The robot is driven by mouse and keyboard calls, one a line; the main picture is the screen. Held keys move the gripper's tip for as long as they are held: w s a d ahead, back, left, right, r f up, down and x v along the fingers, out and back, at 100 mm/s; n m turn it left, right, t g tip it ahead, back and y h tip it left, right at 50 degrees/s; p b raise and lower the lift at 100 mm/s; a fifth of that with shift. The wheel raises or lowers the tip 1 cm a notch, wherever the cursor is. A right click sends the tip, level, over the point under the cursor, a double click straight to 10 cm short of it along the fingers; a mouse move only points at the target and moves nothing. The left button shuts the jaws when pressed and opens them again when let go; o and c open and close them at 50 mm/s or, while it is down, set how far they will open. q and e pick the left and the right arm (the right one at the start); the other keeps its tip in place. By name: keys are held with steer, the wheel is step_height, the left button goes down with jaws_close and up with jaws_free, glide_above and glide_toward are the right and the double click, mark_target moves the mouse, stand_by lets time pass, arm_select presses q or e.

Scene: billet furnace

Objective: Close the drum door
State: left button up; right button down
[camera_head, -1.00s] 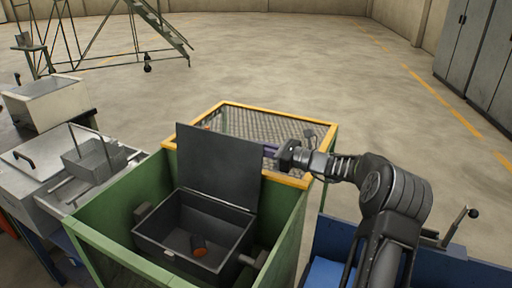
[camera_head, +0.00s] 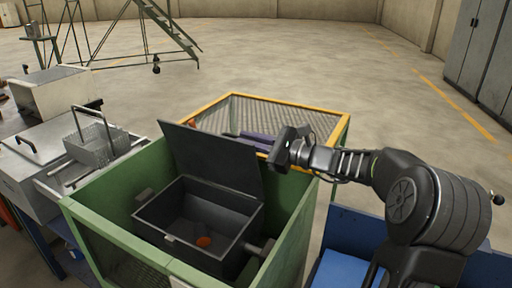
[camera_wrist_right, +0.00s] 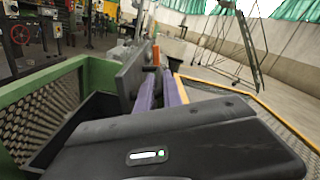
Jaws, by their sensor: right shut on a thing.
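The drum is a dark open box (camera_head: 148,213) inside a green frame. Its drum door (camera_head: 212,158), a flat dark plate, stands raised at the box's back edge and leans toward the opening. My right gripper (camera_head: 240,136) comes in from the right behind the door, its purple fingers partly hidden by it. In the right wrist view the fingers (camera_wrist_right: 158,88) run alongside the door plate (camera_wrist_right: 128,76), close to it; contact is unclear. They are shut on a small orange piece (camera_wrist_right: 156,55), mostly hidden. My left gripper is not in view.
An orange-ended piece (camera_head: 204,242) lies in the box. The green frame (camera_head: 95,238) surrounds the drum, and a yellow-edged mesh cage (camera_head: 285,105) stands behind. A metal bench with a wire basket (camera_head: 92,148) is at left.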

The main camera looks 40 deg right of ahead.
mark_target(243, 147)
steer(key=shift+s+a+f+n+b, duration=0.3)
steer(key=shift+a+n+b, duration=0.1)
steer(key=shift+a+b, duration=0.2)
steer(key=shift+s+a+f+n+b, duration=0.15)
steer(key=shift+s+a+n+b, duration=0.2)
steer(key=shift+a+b, duration=0.25)
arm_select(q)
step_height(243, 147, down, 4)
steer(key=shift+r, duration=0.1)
arm_select(e)
steer(key=shift+s+a+r, duration=0.1)
steer(key=shift+a, duration=0.15)
steer(key=c, duration=1.8)
jaws_free()
steer(key=shift+o, duration=0.2)
steer(key=v, duration=0.7)
steer(key=shift+s+d, duration=0.2)
steer(key=shift+s, duration=0.15)
steer(key=shift+c, duration=0.2)
